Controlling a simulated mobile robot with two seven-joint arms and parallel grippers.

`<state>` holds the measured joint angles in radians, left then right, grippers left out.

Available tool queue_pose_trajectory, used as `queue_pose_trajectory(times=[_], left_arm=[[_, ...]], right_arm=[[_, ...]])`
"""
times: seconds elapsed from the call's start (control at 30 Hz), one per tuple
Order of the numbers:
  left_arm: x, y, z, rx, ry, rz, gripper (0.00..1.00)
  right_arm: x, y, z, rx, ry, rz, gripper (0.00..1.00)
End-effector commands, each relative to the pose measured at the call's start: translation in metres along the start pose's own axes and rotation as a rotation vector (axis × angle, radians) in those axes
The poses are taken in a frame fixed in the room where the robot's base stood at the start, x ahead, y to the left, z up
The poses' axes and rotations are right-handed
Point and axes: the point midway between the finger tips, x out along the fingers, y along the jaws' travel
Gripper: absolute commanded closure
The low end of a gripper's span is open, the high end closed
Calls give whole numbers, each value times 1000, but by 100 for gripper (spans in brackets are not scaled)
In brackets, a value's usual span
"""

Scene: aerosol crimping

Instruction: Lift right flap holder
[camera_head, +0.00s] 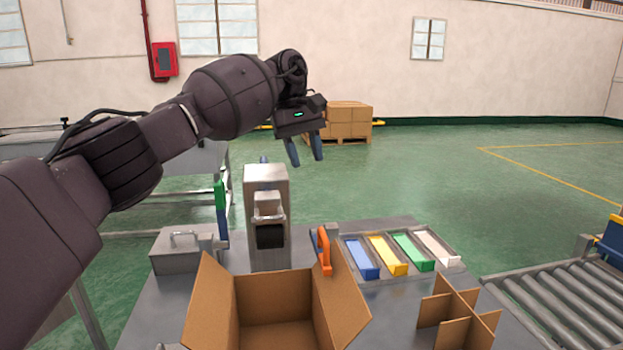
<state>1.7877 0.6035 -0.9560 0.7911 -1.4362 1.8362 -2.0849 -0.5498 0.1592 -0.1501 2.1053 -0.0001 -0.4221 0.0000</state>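An orange flap holder (324,251) sits upright on the right flap (343,300) of an open cardboard box (272,296) at the bottom centre. My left gripper (305,159) hangs in the air, up and slightly left of the orange holder in the picture and apart from it. Its two fingers point down with a gap between them, and nothing shows in it. My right arm and gripper are not in view. The bottom of the box is cut off by the frame.
A grey crimping machine (266,184) stands behind the box. A grey case with a handle (182,248) is at left. Coloured trays (385,254) and a cardboard divider (458,315) lie at right, beside a roller conveyor (565,310).

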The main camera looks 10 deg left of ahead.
Motion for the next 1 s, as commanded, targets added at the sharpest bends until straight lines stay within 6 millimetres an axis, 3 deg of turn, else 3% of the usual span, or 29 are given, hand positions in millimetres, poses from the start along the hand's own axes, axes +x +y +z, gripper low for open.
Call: queue_pose_trajectory(times=[0.2, 0.67, 0.77, 0.9, 1.0], left_arm=[[-19, 0, -1, -1, -2, -1, 61], [-30, 0, 4, 2, 6, 2, 61], [-58, 3, 18, 10, 32, 13, 61], [-126, 7, 55, 27, 91, 39, 61], [-171, 10, 81, 38, 127, 54, 61]], right_arm=[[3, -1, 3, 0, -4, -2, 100], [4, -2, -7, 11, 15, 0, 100], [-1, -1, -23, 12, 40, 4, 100], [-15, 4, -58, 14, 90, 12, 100], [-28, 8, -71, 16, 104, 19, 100]])
